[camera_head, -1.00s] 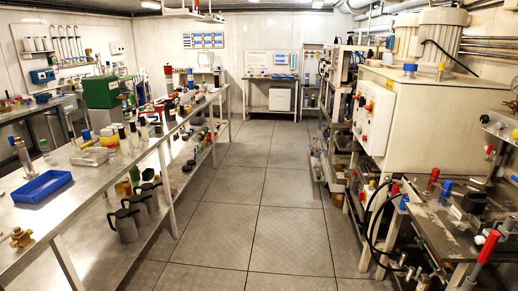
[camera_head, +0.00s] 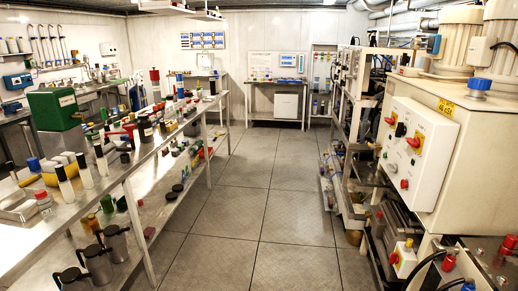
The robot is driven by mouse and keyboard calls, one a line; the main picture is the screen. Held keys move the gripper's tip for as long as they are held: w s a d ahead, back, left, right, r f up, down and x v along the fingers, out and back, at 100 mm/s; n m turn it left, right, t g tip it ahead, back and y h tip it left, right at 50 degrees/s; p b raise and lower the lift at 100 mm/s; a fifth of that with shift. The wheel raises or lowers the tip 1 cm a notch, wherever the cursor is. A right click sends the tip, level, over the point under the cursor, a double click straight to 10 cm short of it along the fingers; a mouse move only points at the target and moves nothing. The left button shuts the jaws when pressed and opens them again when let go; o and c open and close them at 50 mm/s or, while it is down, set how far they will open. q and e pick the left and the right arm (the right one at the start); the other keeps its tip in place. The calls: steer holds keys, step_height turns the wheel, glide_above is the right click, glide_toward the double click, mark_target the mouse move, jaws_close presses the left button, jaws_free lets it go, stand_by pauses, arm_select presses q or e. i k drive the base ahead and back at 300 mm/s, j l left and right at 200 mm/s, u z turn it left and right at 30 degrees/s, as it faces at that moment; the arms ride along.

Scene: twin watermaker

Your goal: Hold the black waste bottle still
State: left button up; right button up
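Neither of my grippers is in view. Several small bottles and cylinders stand on the long left bench (camera_head: 110,190). Among them is a dark, upright bottle (camera_head: 145,128) near the bench's right edge. It is small in the picture, and I cannot tell whether it is the black waste bottle. White cylinders with dark caps (camera_head: 65,185) stand nearer to me on the same bench. Nothing of mine touches any of these bottles.
A tiled aisle (camera_head: 250,210) runs clear ahead to a back table (camera_head: 277,82). Grey jugs with black lids (camera_head: 118,243) stand on the left bench's lower shelf. On the right, a white control box (camera_head: 415,150) and machinery line the aisle. A green box (camera_head: 55,108) stands at left.

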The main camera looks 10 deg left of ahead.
mark_target(145, 126)
steer(key=i+u, duration=0.2)
steer(key=i, duration=0.6)
steer(key=i+l+u, duration=0.2)
steer(key=i, duration=0.6)
steer(key=i+u, duration=0.35)
steer(key=i, duration=0.5)
steer(key=i+l+u, duration=0.15)
steer(key=i+u, duration=0.15)
steer(key=i, duration=0.55)
